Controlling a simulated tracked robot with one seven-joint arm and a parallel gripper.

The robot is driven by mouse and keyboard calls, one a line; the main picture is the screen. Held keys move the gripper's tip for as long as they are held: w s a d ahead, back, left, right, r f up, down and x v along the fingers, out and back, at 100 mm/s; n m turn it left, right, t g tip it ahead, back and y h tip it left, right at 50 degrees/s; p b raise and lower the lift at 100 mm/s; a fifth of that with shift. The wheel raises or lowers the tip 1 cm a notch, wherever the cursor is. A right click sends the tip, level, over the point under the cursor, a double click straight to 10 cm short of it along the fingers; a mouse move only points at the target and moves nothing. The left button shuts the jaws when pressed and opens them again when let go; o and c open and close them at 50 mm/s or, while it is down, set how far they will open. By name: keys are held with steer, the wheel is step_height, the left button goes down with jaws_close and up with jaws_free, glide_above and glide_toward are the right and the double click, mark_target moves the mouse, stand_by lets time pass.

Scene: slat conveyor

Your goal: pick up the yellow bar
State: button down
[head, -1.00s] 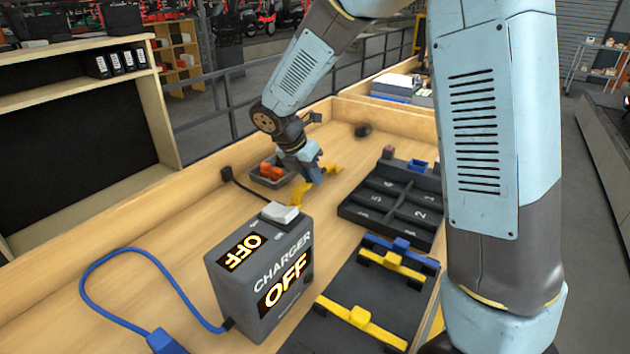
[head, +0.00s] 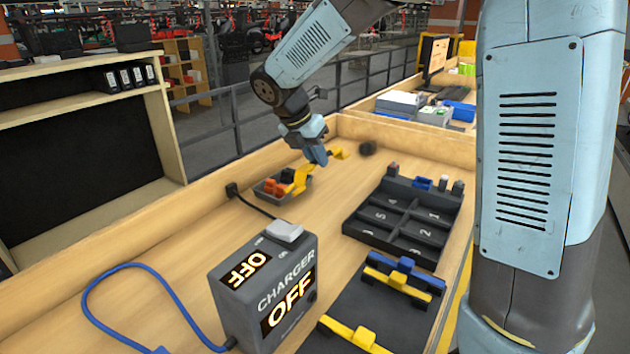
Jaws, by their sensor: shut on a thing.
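My gripper (head: 318,160) is shut on a yellow bar, far off near the back left of the wooden bench. One end of the yellow bar (head: 300,179) shows to the left of the jaws, in front of the small grey bin. The other end shows to the right of them. The jaws hide the middle of the bar. It appears to be above the bench top, but how high I cannot tell.
A grey bin (head: 262,189) with orange and dark pieces lies behind the bar. A numbered black tray (head: 378,234) stands at right. Yellow and blue bars lie on a dark mat (head: 385,312) in front. A charger box (head: 250,305) reads OFF. Blue cable lies at left.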

step_height(320, 180, up, 18)
stand_by(0.3)
steer(key=shift+r, duration=0.1)
